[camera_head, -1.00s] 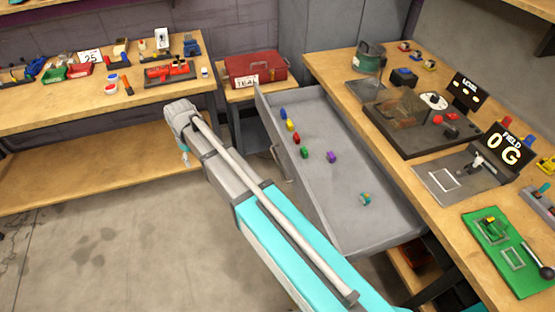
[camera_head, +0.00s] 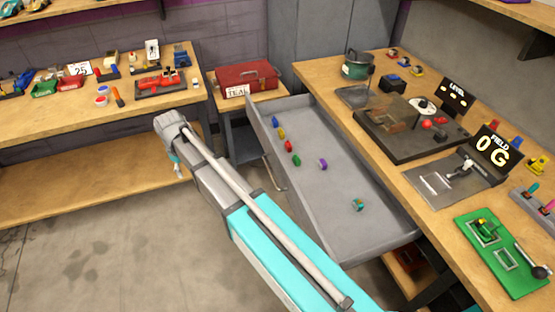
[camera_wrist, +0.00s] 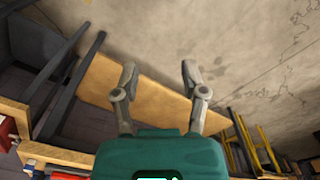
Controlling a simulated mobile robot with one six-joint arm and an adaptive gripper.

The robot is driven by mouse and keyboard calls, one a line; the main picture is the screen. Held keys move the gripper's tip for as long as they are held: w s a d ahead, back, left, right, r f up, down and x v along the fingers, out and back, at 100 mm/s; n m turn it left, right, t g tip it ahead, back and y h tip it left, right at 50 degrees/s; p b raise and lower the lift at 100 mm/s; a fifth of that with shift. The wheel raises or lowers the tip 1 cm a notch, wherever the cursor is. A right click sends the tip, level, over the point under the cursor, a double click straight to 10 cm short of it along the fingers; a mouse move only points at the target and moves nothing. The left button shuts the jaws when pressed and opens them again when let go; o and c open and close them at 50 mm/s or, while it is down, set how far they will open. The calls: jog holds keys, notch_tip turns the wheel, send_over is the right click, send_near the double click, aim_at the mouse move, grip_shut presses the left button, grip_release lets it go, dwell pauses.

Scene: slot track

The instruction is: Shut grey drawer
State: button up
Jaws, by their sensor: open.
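The grey drawer (camera_head: 345,180) is pulled far out from under the right workbench. Its front panel (camera_head: 258,125) faces left, and a thin bar handle (camera_head: 278,178) shows on its outer side. Several small coloured pieces lie inside the drawer. My gripper (camera_head: 177,166) hangs at the end of my arm, left of the drawer front and apart from it, mostly hidden by the wrist. In the wrist view my gripper (camera_wrist: 157,72) has its two fingers spread with nothing between them. The drawer cannot be made out in the wrist view.
The right workbench (camera_head: 315,75) carries a green pot (camera_head: 357,65), dark fixtures and a green board (camera_head: 500,245). A red toolbox (camera_head: 247,75) stands on a small table behind the drawer. The left bench (camera_head: 60,120) has a lower shelf. Open floor (camera_head: 90,240) lies at lower left.

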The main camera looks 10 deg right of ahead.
jog(key=shift+w+d+f, duration=0.1)
jog(key=shift+w+f, duration=0.05)
jog(key=shift+f, duration=0.05)
jog(key=shift+c, duration=1.1)
jog(key=w+f+b, duration=0.1)
jog(key=w+d+f+t+h+b, duration=0.1)
jog(key=b, duration=0.1)
jog(key=shift+w+d+f, duration=0.25)
jog(key=shift+w+d, duration=0.05)
grip_shut()
jog(key=w+d+f+t+h+b, duration=0.2)
jog(key=w+d+t+h+b, duration=0.1)
jog(key=w+b, duration=0.5)
jog(key=w+d+f+t+h+b, duration=0.3)
jog(key=w+d+t+b, duration=0.2)
jog(key=w+b, duration=0.4)
jog(key=w+d+f+n+t+h+b, duration=0.1)
jog(key=w+d+f+t+h+b, duration=0.1)
jog(key=w+b, duration=0.6)
jog(key=d+t+h, duration=0.1)
jog(key=d+t, duration=0.1)
jog(key=t, duration=0.1)
jog(key=shift+w+d+f+t+h+b, duration=0.2)
jog(key=shift+t+h+b, duration=0.1)
jog(key=shift+b, duration=0.1)
jog(key=shift+s+a, duration=0.1)
